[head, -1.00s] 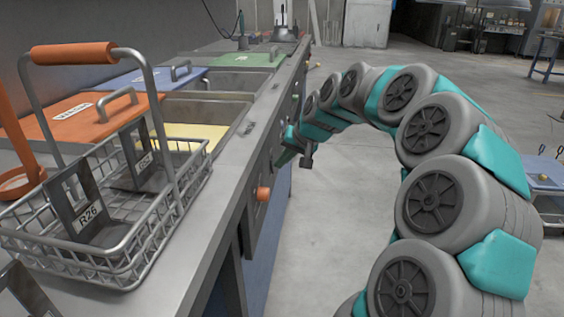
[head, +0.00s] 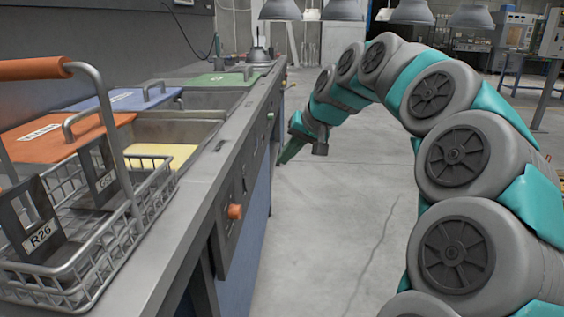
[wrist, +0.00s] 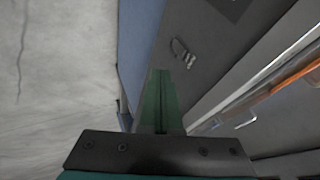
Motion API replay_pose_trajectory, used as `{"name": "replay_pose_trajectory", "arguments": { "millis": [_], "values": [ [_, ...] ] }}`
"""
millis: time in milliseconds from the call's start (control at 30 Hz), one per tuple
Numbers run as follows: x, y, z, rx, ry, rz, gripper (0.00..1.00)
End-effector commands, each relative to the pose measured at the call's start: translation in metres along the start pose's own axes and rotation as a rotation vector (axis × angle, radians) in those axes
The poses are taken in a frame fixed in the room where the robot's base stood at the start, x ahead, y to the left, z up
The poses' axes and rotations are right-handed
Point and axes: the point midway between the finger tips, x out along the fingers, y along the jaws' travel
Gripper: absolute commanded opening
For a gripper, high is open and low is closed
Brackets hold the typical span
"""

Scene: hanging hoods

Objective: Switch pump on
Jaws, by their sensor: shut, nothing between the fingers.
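My gripper (head: 287,156) is at the end of my arm, to the right of the bench's front panel (head: 222,246) in the head view. Its green fingers are together and empty in the wrist view (wrist: 160,100). Beyond the fingertips, small metal lever-like fittings (wrist: 183,53) stand on the grey panel, apart from the fingers. An orange knob (head: 234,211) sits on the panel nearer to me. I cannot tell which control is the pump switch, and its label is not readable.
A wire basket (head: 100,245) with labelled dark plates stands on the bench at left. Orange (head: 62,133), blue (head: 125,98) and green (head: 222,80) lids lie behind it. Lamp-like hoods (head: 411,12) hang at the back. The floor (head: 330,235) right of the bench is clear.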

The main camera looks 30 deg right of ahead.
Motion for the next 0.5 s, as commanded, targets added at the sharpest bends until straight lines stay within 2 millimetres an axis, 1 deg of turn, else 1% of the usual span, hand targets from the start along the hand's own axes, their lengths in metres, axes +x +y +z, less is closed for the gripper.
{"name": "replay_pose_trajectory", "arguments": {
  "millis": [300,500],
  "values": [
    [0.0003,0.0001,-0.0003,0.001,-0.002,-0.001,0.0],
    [0.0048,0.0031,-0.0074,0.037,-0.046,-0.032,0.0]
  ]
}}
